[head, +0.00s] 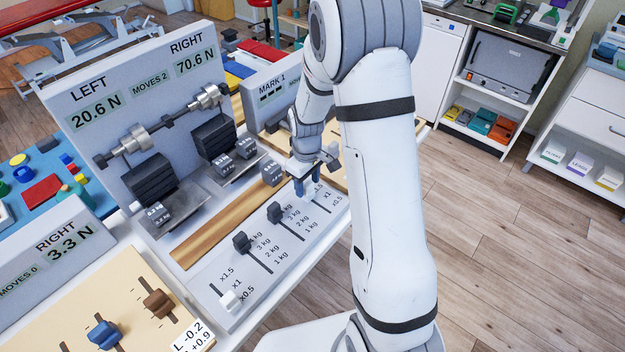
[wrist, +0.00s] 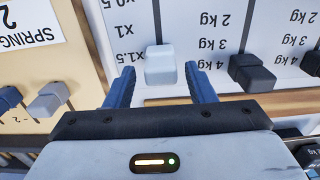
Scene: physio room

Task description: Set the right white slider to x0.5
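The right white slider (head: 308,189) is on the grey panel (head: 205,284); my arm and gripper partly cover it in the head view. In the wrist view, where the labels appear upside down, the slider's white knob (wrist: 160,65) is beside the x1.5 mark. My gripper (wrist: 160,82) is open, with one blue finger on each side of the knob and a visible gap at each. The fingers do not appear to grip it. My gripper (head: 311,180) is low over the panel's far right end in the head view.
Two dark sliders (head: 242,243) (head: 274,212) and the left white slider (head: 229,300) share the panel. Behind it, a board (head: 140,100) reads LEFT 20.6 N, RIGHT 70.6 N, MOVES 2. A tan panel with a blue slider (wrist: 48,100) adjoins in the wrist view.

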